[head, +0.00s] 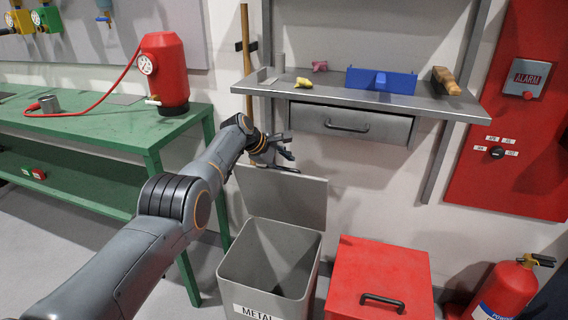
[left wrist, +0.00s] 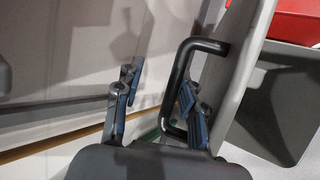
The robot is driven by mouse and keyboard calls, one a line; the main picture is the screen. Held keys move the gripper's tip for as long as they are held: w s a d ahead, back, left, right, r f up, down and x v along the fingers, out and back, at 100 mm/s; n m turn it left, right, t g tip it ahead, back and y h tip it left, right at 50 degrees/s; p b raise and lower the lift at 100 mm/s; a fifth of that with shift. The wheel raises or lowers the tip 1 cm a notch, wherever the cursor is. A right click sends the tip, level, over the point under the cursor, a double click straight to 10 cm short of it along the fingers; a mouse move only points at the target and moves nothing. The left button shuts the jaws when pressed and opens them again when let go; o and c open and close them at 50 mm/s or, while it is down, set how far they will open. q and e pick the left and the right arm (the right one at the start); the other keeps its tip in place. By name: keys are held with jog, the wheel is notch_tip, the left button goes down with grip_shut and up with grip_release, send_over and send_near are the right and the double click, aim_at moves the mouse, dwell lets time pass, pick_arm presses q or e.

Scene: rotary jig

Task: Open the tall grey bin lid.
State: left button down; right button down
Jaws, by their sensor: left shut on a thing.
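The tall grey bin (head: 268,258) stands on the floor at the lower middle of the head view, with a METAL label on its front. Its grey lid (head: 290,197) is swung up at the back, nearly upright, and the bin's empty-looking inside shows. My left gripper (head: 278,153) is at the lid's top edge. In the left wrist view, the lid's black handle (left wrist: 178,72) lies at the fingers of my left gripper (left wrist: 155,103), which is shut on it. The lid (left wrist: 240,65) shows edge-on there. My right gripper is not in view.
A red box (head: 380,270) with a black handle stands right of the bin, and a red extinguisher (head: 508,288) beyond it. A steel shelf (head: 330,96) with a drawer (head: 350,125) hangs above the lid. A green workbench (head: 100,125) is at left.

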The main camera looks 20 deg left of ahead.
pick_arm(q)
jog(key=shift+w+d+f, duration=0.1)
jog(key=shift+d+f, duration=0.05)
jog(key=shift+f, duration=0.1)
jog(key=c, duration=1.4)
grip_release()
jog(key=shift+w+f, duration=0.1)
jog(key=shift+o, duration=0.2)
jog(key=v, duration=1.1)
jog(key=shift+a+r, duration=0.3)
jog(key=shift+r, duration=0.05)
jog(key=shift+f, duration=0.1)
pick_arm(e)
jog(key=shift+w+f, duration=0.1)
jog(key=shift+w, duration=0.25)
pick_arm(q)
jog(key=shift+d, duration=0.1)
